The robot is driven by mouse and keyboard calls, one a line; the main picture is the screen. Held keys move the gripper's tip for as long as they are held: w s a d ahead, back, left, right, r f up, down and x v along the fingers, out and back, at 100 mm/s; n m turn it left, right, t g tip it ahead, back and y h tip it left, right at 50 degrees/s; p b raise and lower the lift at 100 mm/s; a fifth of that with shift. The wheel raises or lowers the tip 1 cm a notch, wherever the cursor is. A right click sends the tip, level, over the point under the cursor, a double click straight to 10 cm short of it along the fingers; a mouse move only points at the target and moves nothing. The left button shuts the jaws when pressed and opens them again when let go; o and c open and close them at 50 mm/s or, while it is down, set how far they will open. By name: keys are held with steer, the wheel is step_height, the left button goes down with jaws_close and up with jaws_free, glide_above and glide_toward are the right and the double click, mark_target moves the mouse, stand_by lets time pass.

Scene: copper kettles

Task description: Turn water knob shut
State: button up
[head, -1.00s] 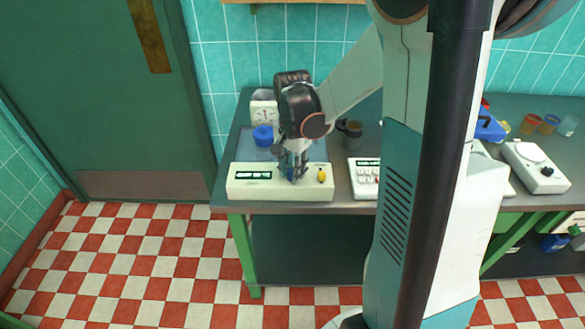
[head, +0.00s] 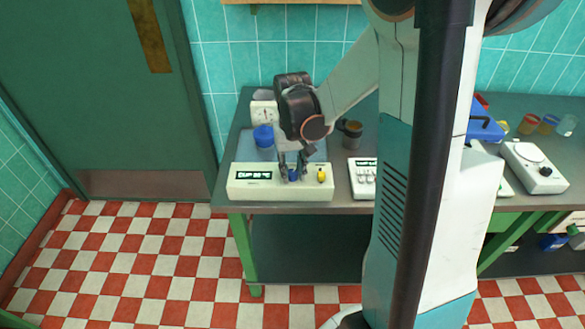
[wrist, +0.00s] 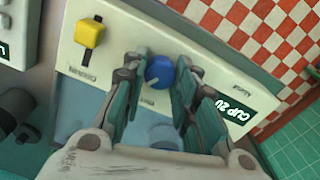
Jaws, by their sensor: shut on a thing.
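The blue water knob (wrist: 160,72) sits on a cream control panel (wrist: 130,45), between a yellow slider (wrist: 89,33) and a lit display (wrist: 240,112). My gripper (wrist: 158,85) reaches over the knob with one finger on each side and is shut on it. A white pointer mark shows on the knob. In the head view the knob (head: 293,175) is partly hidden by my gripper (head: 292,168), which points down at the panel (head: 255,188). The display there (head: 255,175) starts with "CUP"; the rest is hard to read.
A blue cup (head: 263,136) and a dial scale (head: 264,111) stand behind the panel. A dark mug (head: 350,131) and a keypad device (head: 362,173) are to the right. The green door (head: 90,90) is at left.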

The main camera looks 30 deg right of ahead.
mark_target(292, 173)
steer(key=n, duration=0.5)
steer(key=shift+n, duration=0.4)
stand_by(0.4)
steer(key=o, duration=1.1)
step_height(292, 173, up, 12)
steer(key=shift+a, duration=0.1)
